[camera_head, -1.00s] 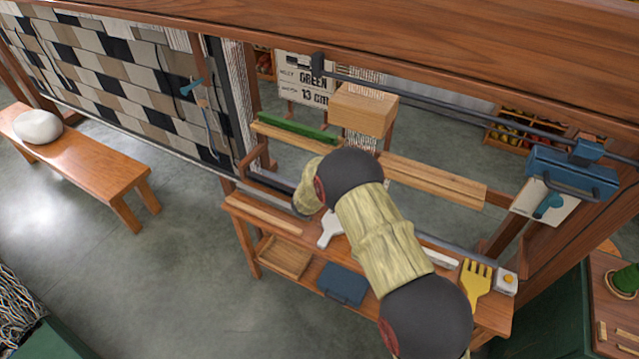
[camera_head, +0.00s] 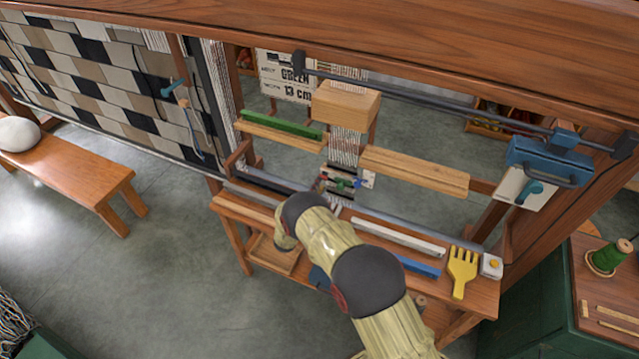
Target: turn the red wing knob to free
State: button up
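A small red part (camera_head: 325,180), likely the red wing knob, shows below the hanging white warp threads on the loom. It sits beside a small green part (camera_head: 341,184). Both are too small to tell which way any wing points. A small white plate (camera_head: 368,179) stands just to their right. My arm reaches up from the bottom of the picture, and its far end lies just in front of and below these parts. My gripper's fingers do not show, so I cannot see whether they touch anything.
The loom's wooden shelf (camera_head: 232,207) holds a yellow comb (camera_head: 461,271), a blue bar (camera_head: 418,266) and a white bar (camera_head: 398,238). A wooden block (camera_head: 345,104) hangs above the threads. A bench (camera_head: 85,180) stands left, with open floor between.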

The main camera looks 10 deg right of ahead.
aim_at(323, 176)
jog(key=shift+x, duration=1.3)
jog(key=shift+c, duration=0.9)
jog(key=c, duration=0.4)
grip_shut()
